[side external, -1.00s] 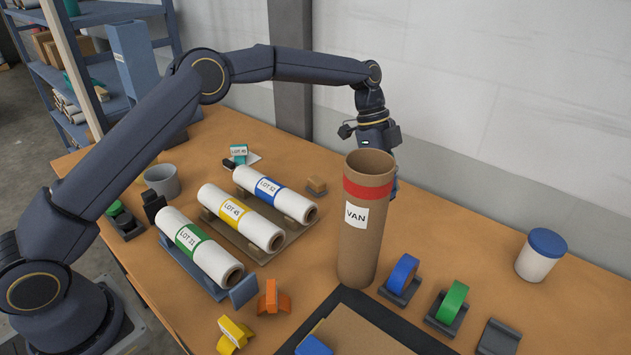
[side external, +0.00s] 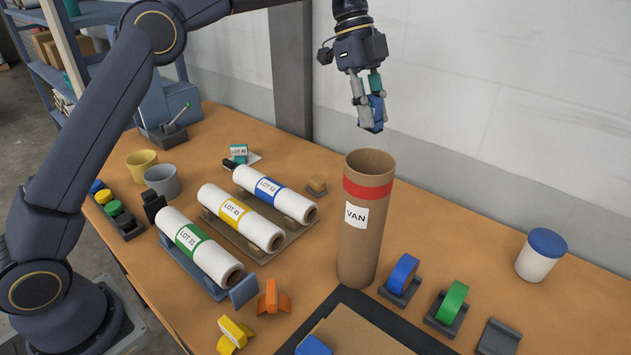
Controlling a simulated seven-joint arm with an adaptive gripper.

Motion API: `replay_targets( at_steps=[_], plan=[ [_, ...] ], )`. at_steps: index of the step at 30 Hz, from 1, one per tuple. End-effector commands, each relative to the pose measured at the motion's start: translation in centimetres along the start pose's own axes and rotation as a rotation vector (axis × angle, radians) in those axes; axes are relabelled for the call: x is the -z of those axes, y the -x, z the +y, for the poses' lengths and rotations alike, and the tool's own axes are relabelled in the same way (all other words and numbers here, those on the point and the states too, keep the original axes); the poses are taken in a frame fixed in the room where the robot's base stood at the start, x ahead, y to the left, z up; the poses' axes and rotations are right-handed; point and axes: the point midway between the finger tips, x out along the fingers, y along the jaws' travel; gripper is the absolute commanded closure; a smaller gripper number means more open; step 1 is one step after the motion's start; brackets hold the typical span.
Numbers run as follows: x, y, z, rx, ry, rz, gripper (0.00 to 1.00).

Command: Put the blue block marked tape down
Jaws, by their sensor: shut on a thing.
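My gripper (side external: 368,112) is raised in the air above and slightly behind the tall brown VAN tube (side external: 357,245). It points down and is shut on a small dark blue block (side external: 377,115). The block is clear of the tube and the table. Its marking is too small to read, and the fingers hide part of it.
Three labelled rolls lie on cradles: green LOT 31 (side external: 199,245), yellow LOT 45 (side external: 241,217), blue LOT 52 (side external: 276,194). Blue tape (side external: 403,273) and green tape (side external: 452,301) sit in holders. A blue-lidded jar (side external: 541,254) stands right. Bare table lies between jar and tube.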

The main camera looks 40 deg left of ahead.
Motion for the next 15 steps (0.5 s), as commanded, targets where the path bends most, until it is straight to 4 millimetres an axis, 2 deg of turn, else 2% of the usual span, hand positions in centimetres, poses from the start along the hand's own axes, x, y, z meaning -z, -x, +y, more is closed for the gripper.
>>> replay_targets(
  at_steps=[5,9,15],
  plan=[
    [-0.1,2.2,3.9,-0.003,-0.011,-0.002,1.00],
    [-0.3,3.5,8.7,0.000,-0.011,-0.005,1.00],
    [-0.8,2.8,16.4,0.012,0.020,-0.006,1.00]
  ],
)
